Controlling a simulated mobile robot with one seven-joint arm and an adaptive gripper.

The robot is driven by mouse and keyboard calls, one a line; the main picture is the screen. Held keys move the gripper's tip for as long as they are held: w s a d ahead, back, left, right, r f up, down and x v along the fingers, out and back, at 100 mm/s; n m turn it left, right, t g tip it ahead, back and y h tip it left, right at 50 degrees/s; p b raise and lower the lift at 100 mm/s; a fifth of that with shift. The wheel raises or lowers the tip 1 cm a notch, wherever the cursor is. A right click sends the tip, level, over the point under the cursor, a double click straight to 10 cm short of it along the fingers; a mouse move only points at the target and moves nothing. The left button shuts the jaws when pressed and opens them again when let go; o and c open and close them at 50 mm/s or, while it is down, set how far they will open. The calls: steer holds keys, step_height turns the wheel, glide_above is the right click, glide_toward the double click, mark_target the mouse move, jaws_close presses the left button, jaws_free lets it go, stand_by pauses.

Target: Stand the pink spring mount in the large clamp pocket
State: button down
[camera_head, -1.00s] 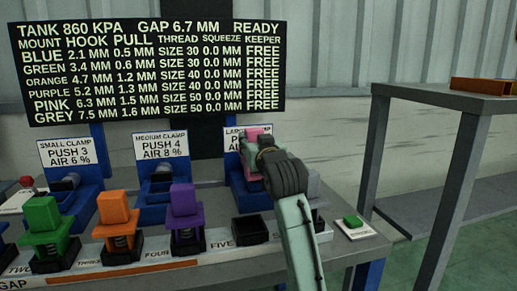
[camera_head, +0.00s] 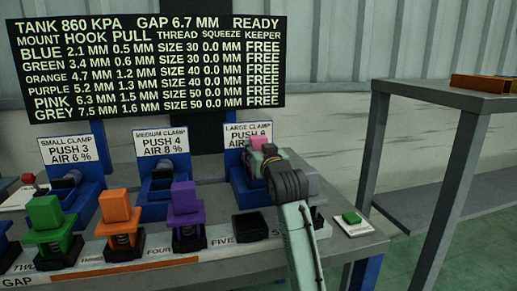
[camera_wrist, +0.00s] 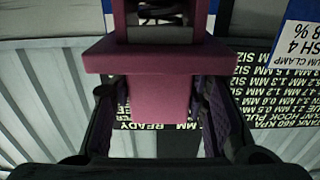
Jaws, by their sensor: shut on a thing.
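The pink spring mount (camera_head: 258,143) is at the large clamp, on the right of the row of blue clamps. In the wrist view the pink mount (camera_wrist: 160,97) fills the middle, with my gripper's fingers (camera_wrist: 163,108) on both sides of its block. My gripper (camera_head: 268,162) is shut on it, partly in front of the large clamp (camera_head: 239,187). My wrist and arm hide much of the clamp pocket. I cannot tell whether the mount's base touches the pocket floor.
Green (camera_head: 46,225), orange (camera_head: 118,220) and purple (camera_head: 185,213) mounts stand in the front row. An empty black holder (camera_head: 250,227) is right of them. A green button (camera_head: 352,218) sits at the bench's right end. A grey table (camera_head: 450,97) stands farther right.

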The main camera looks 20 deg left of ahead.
steer(key=c, duration=0.9)
jaws_free()
steer(key=shift+c, duration=0.2)
steer(key=shift+r, duration=0.25)
steer(key=b+v, duration=0.1)
steer(key=v, duration=0.6)
steer(key=shift+s+d+b, duration=0.15)
steer(key=shift+s+b, duration=0.05)
steer(key=shift+b, duration=0.2)
steer(key=shift+f, duration=0.1)
